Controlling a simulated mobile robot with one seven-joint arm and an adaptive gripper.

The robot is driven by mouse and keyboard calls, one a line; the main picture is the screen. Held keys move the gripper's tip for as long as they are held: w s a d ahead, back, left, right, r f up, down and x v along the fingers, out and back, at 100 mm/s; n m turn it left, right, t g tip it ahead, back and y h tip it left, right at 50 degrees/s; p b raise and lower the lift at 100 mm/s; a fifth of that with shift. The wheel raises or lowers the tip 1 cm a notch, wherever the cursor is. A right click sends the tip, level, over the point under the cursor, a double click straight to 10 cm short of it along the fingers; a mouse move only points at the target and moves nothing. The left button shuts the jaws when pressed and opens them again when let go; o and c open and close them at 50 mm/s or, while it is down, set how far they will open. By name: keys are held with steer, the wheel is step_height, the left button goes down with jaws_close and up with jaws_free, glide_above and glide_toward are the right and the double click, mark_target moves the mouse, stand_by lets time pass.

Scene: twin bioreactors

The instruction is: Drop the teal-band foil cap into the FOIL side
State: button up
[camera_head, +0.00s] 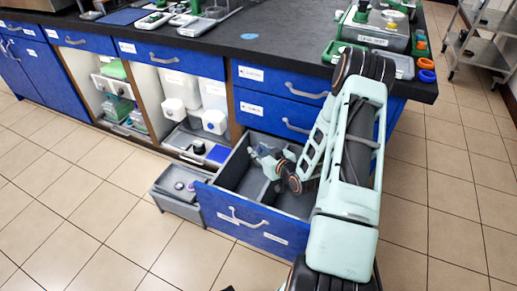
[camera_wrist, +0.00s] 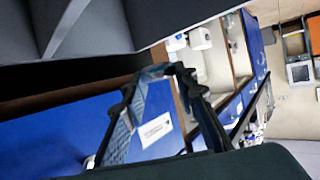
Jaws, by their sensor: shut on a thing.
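My gripper (camera_head: 262,160) is over the open lower drawer (camera_head: 250,227), low among its walls. In the wrist view the fingertips (camera_wrist: 163,72) come together on a small grey-teal piece, which I take to be the foil cap; the fingers hide most of it. The drawer is grey inside with a divider (camera_head: 267,192) splitting it into two compartments. Two white labels are on the blue drawer front, too small to read, so I cannot tell which side is FOIL. In the wrist view a grey drawer wall and divider (camera_wrist: 70,25) show at the upper left.
A small grey bin (camera_head: 180,190) with round items stands left of the drawer. Open cabinet bays hold white containers (camera_head: 205,97). The dark bench top (camera_head: 270,45) overhangs the drawer, with closed blue drawers (camera_head: 280,80) above it. The tiled floor in front is clear.

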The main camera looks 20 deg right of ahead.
steer(key=o, duration=0.8)
steer(key=shift+o, duration=0.2)
steer(key=v, duration=1.2)
steer(key=shift+s+d, duration=0.1)
